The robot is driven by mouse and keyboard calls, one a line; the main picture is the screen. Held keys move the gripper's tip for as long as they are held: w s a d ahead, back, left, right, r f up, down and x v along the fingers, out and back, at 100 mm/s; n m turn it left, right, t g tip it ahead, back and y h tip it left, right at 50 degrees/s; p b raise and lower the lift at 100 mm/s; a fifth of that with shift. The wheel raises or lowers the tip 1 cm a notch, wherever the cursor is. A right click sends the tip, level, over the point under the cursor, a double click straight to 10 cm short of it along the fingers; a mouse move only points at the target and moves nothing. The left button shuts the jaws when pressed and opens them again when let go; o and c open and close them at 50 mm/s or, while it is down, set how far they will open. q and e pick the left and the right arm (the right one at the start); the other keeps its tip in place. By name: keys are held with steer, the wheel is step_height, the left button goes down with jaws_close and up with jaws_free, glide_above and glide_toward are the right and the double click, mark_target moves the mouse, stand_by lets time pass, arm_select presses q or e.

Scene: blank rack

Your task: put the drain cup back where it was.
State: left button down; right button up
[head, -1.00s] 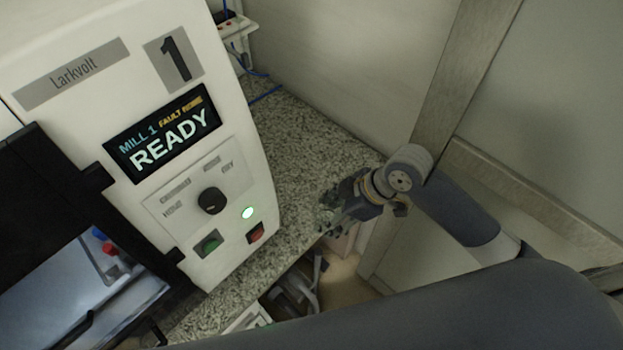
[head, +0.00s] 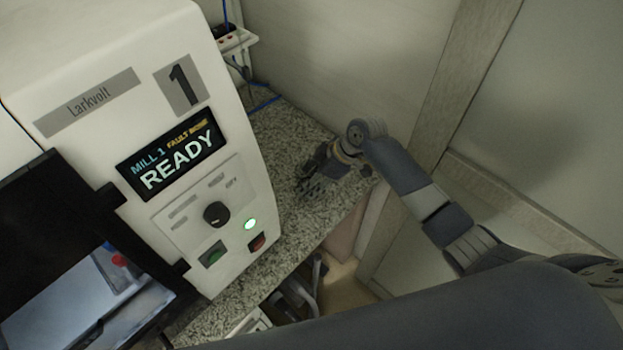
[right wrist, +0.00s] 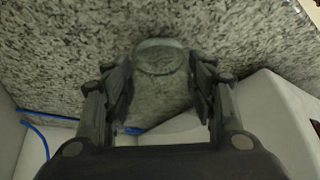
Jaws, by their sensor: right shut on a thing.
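The drain cup (right wrist: 162,62) is a clear, see-through cup between the fingers of my right gripper in the right wrist view. My right gripper (right wrist: 160,85) is shut on it, with one finger on each side. The speckled counter shows behind and through the cup; I cannot tell whether the cup touches it. In the head view my right gripper (head: 306,188) is over the counter, right of the mill, and the cup is too faint to make out there. My left gripper is not in view.
The white mill (head: 140,70) with its READY screen stands to the left on the granite counter (head: 290,130). Blue cables and a socket strip (head: 236,42) are at the back wall. Grey items (head: 300,290) lie below the counter's front edge. A wall post stands to the right.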

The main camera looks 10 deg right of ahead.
steer(key=shift+f, duration=0.65)
steer(key=shift+f, duration=0.1)
steer(key=shift+f, duration=0.15)
steer(key=o, duration=1.1)
